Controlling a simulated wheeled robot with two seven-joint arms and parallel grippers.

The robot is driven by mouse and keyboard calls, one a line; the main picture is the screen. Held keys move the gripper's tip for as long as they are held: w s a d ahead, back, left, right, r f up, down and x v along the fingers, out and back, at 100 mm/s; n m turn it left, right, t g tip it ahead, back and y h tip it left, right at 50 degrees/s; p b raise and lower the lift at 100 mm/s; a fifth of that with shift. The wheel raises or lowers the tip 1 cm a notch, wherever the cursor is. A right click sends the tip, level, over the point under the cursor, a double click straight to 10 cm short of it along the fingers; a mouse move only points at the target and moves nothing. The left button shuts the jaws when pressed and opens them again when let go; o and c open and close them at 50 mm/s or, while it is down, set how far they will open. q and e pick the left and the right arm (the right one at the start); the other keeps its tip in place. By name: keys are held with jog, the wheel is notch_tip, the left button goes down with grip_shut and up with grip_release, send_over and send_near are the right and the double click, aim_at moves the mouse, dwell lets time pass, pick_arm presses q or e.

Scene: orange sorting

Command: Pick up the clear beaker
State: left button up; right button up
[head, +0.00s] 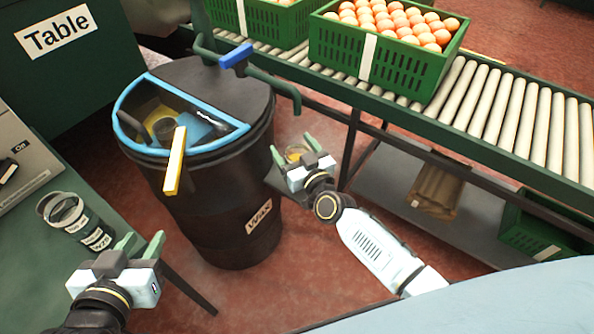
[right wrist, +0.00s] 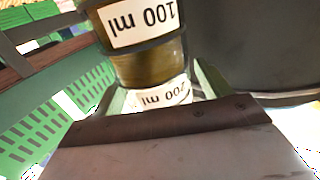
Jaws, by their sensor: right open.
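A clear beaker (head: 65,212) with black-and-white labels is on the green table at the left of the head view. Another beaker (head: 297,154), holding amber liquid, is at my right gripper (head: 294,149). My left gripper (head: 140,244) is open and empty, just right of and nearer than the clear beaker.
A roller conveyor (head: 500,118) carries green crates (head: 385,65) of orange round items behind. A grey device (head: 20,160) is on the left table.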

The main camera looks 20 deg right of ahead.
grip_shut()
dwell(0.5)
jog(key=shift+r, duration=0.1)
